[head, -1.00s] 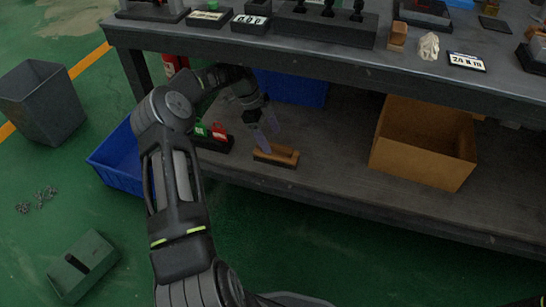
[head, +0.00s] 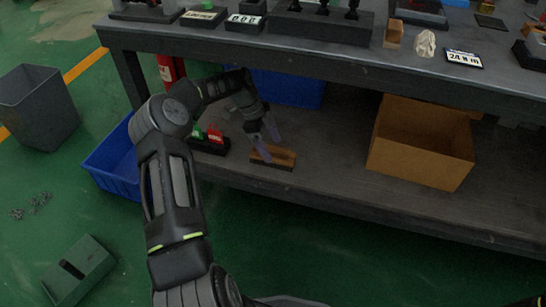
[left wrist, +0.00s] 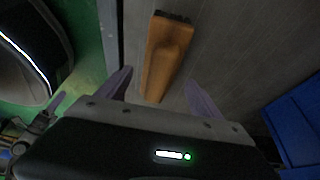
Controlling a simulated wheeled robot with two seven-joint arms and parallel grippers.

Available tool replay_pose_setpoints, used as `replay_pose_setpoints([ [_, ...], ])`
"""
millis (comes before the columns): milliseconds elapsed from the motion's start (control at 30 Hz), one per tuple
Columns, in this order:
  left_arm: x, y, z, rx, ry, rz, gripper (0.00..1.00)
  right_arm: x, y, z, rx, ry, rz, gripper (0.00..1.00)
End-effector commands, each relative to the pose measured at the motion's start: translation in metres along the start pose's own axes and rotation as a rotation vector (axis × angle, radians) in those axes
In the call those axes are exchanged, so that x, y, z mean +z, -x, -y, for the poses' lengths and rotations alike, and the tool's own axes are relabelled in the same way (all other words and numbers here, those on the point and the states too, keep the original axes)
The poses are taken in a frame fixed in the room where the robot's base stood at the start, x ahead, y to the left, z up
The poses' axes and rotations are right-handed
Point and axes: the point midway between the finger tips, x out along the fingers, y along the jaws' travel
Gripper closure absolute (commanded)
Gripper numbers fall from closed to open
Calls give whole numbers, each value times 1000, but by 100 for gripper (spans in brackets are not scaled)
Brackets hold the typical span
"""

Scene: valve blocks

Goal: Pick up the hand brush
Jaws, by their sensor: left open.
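The hand brush (head: 273,157) lies on the lower shelf of the workbench, with a wooden back and dark bristles. In the left wrist view the brush (left wrist: 165,55) lies ahead of and between the two purplish fingers. My left gripper (head: 268,144) is just above and beside the brush in the head view, its fingers pointing down toward it. The left gripper (left wrist: 158,92) is open and empty, its fingers spread on either side of the near end of the brush. Whether they touch it cannot be told.
A cardboard box (head: 420,165) stands to the right on the lower shelf (head: 330,180). A blue bin (head: 290,88) is behind. A dark block with green and red parts (head: 210,142) is left of the brush. The bench top (head: 300,48) overhangs the shelf.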

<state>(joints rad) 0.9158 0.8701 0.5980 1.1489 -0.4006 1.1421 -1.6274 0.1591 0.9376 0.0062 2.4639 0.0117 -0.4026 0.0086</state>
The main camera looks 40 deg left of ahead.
Motion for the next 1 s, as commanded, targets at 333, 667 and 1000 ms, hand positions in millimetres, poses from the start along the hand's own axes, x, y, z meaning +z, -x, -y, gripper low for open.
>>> replay_pose_setpoints([
  [333,-2,-46,-2,0,-1,-1,25,-3,-22,-8,-4,-3,-4,64],
  [667,-3,-45,-2,0,0,-1,25,-3,-21,-8,-4,-3,-4,64],
  [1000,-3,-45,-2,0,0,-1,29,-2,-21,-8,-4,-3,-3,64],
])
